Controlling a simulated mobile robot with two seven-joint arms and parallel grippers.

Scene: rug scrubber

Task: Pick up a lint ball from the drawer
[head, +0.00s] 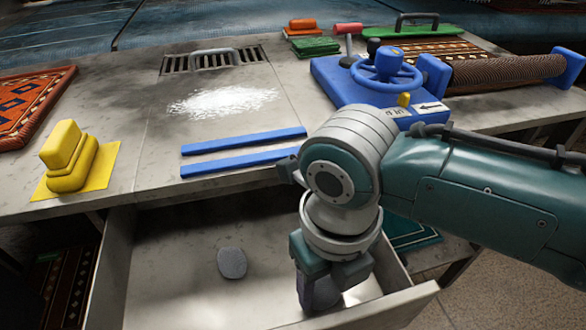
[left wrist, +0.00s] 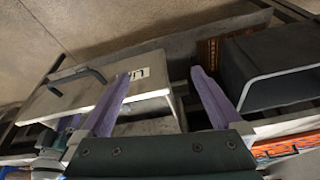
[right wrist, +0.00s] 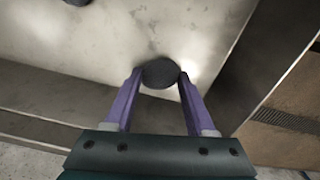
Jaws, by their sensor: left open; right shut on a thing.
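The open drawer (head: 175,302) is pulled out below the worktop and has a pale, scuffed floor. One dark grey lint ball (head: 232,263) lies alone near its middle; it shows at the top edge of the right wrist view (right wrist: 77,2). My right gripper (head: 322,292) reaches down into the drawer's right part. It is shut on a second grey lint ball (right wrist: 160,72), which sits between its purple fingertips. I cannot tell whether this ball still touches the floor. My left gripper (left wrist: 158,76) is open and empty in the left wrist view, outside the head view.
On the worktop are a yellow block (head: 75,160), two blue strips (head: 243,152), white powder (head: 222,102) by a grate (head: 213,60), and a blue wheeled device (head: 375,78) with a brown roller (head: 505,72). The drawer walls stand close around my right gripper.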

